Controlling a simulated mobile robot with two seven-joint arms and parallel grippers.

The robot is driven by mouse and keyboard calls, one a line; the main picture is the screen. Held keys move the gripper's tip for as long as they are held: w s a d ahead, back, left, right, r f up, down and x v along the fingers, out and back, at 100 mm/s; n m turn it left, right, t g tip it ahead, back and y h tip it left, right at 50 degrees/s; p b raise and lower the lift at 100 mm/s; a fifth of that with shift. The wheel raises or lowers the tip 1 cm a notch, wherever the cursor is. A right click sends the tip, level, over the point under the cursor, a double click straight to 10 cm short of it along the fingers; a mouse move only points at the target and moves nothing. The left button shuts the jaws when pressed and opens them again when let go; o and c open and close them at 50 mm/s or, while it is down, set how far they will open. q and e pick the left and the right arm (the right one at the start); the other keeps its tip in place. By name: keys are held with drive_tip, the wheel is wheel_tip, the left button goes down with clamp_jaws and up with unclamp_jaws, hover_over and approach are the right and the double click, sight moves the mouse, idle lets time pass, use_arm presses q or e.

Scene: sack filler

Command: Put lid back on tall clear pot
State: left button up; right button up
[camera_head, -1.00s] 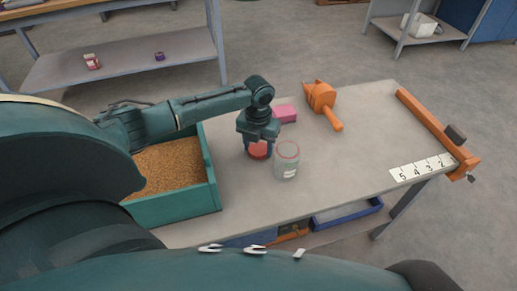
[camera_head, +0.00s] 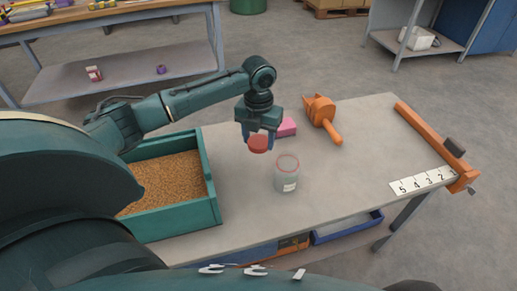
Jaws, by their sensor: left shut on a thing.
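The tall clear pot (camera_head: 287,177) stands upright on the grey table, with a reddish rim at its top and a white label low on its side. My left gripper (camera_head: 258,138) is shut on a red round lid (camera_head: 258,144). It holds the lid in the air, to the left of the pot and a little farther back, apart from it. My right gripper is not in view.
A green bin of grain (camera_head: 165,182) stands at the table's left. A pink block (camera_head: 286,127) and an orange tool (camera_head: 322,114) lie behind the pot. A numbered white strip (camera_head: 422,181) and orange bar (camera_head: 434,140) are at the right. The table (camera_head: 354,174) right of the pot is clear.

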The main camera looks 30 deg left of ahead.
use_arm(q)
drive_tip(key=shift+r, duration=0.75)
drive_tip(key=s+d+r+n, duration=0.3)
drive_tip(key=s+d+n, duration=0.2)
drive_tip(key=n, duration=1.2)
drive_tip(key=s+d+r+n, duration=0.3)
drive_tip(key=s+d+n, duration=0.2)
drive_tip(key=n, duration=1.1)
drive_tip(key=shift+d+r+n, duration=0.3)
drive_tip(key=shift+d+n, duration=0.1)
drive_tip(key=shift+d, duration=0.15)
